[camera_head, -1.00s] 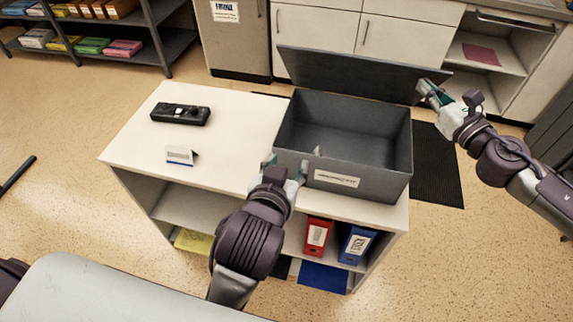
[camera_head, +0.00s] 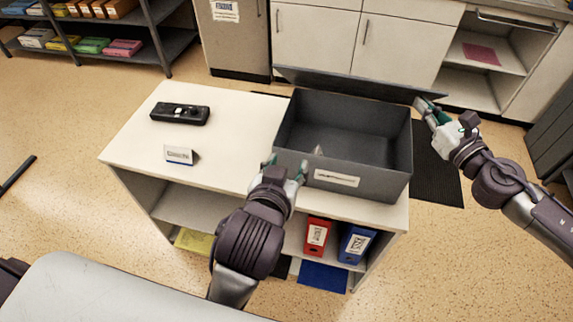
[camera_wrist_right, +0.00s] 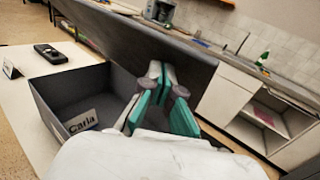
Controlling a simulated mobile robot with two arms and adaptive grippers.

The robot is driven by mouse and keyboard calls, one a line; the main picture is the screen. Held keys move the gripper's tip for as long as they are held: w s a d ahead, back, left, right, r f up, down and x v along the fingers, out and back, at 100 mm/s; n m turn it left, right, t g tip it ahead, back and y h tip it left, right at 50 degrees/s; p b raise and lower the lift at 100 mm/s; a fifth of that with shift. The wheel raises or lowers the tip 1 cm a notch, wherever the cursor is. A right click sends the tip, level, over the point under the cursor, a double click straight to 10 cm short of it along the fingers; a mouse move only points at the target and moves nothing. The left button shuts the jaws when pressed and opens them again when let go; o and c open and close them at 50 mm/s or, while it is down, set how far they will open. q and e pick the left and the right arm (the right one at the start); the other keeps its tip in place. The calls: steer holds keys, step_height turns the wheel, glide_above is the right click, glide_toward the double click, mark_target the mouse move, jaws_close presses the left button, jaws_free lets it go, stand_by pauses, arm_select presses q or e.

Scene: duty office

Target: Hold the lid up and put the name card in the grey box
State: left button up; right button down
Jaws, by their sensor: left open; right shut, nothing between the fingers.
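The grey box (camera_head: 375,187) stands on the white cabinet with its mouth open. Its lid (camera_head: 350,84) is raised at the back, nearly edge-on; its dark face fills much of the right wrist view (camera_wrist_right: 125,40). My right gripper (camera_head: 424,107) is shut at the lid's right end; whether it touches is unclear. The name card (camera_wrist_right: 83,121), reading "Carla", is inside the box by the front wall; only its white tip (camera_head: 318,150) shows in the head view. My left gripper (camera_head: 285,170) is open at the box's front left, beside the wall, with its fingers apart.
A small tent card (camera_head: 180,155) and a black device (camera_head: 180,113) lie on the cabinet top (camera_head: 230,120) left of the box. Red (camera_head: 316,237) and blue (camera_head: 357,243) binders stand on the shelf below. White cupboards (camera_head: 400,45) stand behind.

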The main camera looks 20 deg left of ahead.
steer(key=shift+s+f, duration=1.3)
steer(key=shift+f, duration=0.05)
steer(key=shift+s+f, duration=0.5)
steer(key=shift+f, duration=0.3)
steer(key=shift+s+f, duration=0.45)
steer(key=shift+f, duration=0.3)
steer(key=f, duration=0.1)
steer(key=s+f, duration=0.1)
steer(key=f, duration=0.1)
steer(key=shift+s+f, duration=0.2)
